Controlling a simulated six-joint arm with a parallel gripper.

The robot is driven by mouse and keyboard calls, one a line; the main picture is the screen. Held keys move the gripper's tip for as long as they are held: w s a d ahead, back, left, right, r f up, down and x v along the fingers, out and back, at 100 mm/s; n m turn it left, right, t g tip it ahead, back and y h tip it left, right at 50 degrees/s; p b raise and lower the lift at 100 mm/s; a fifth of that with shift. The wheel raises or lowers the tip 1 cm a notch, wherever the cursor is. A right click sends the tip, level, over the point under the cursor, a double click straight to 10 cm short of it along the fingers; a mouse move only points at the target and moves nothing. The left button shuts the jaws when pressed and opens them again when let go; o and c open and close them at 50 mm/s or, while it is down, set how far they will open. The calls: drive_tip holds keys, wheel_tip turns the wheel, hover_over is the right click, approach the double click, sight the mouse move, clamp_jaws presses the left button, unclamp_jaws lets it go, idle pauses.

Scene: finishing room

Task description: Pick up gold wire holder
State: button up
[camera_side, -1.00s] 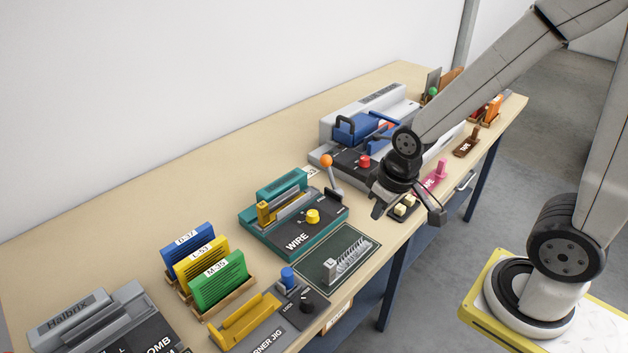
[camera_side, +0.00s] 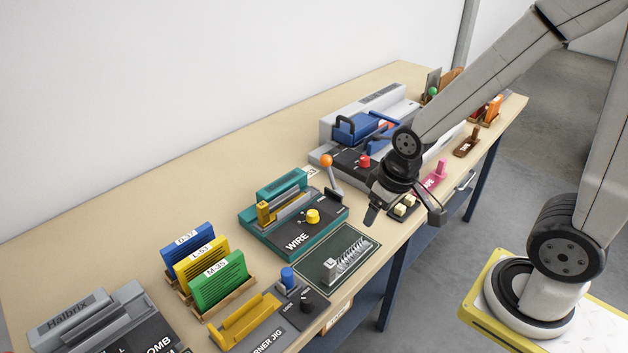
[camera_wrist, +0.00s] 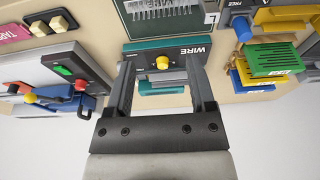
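A gold upright piece (camera_side: 263,213), which looks like the gold wire holder, stands at the left end of the teal machine marked WIRE (camera_side: 296,241). The machine also has a yellow knob (camera_side: 313,215) and an orange-tipped lever (camera_side: 327,161). My gripper (camera_side: 404,213) is open and empty, in the air to the right of this machine in the side view. In the wrist view my open gripper (camera_wrist: 160,62) has its fingers on either side of the machine's yellow knob, with nothing held. I cannot make out the gold piece in the wrist view.
A dark green mat (camera_side: 313,279) with a white coil lies in front of the machine. Coloured panels (camera_side: 218,285) stand in a wooden rack to the left. A grey machine with a blue handle (camera_side: 352,128) stands behind my gripper. The bench's back strip is clear.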

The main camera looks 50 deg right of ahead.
drive_tip(key=shift+w, duration=0.1)
drive_tip(key=m+g+y, duration=0.3)
drive_tip(key=m+y, duration=0.2)
drive_tip(key=m, duration=1.3)
approach(260, 224)
drive_tip(key=shift+r, duration=0.2)
drive_tip(key=shift+a+f+h, duration=0.15)
drive_tip(key=shift+a+f, duration=0.1)
drive_tip(key=shift+f, duration=0.35)
drive_tip(key=shift+a+f+h, duration=0.15)
drive_tip(key=shift+a+f, duration=0.05)
drive_tip(key=shift+f, duration=0.4)
drive_tip(key=shift+a+x, duration=0.2)
drive_tip(key=shift+x, duration=2.35)
drive_tip(key=shift+r, duration=0.1)
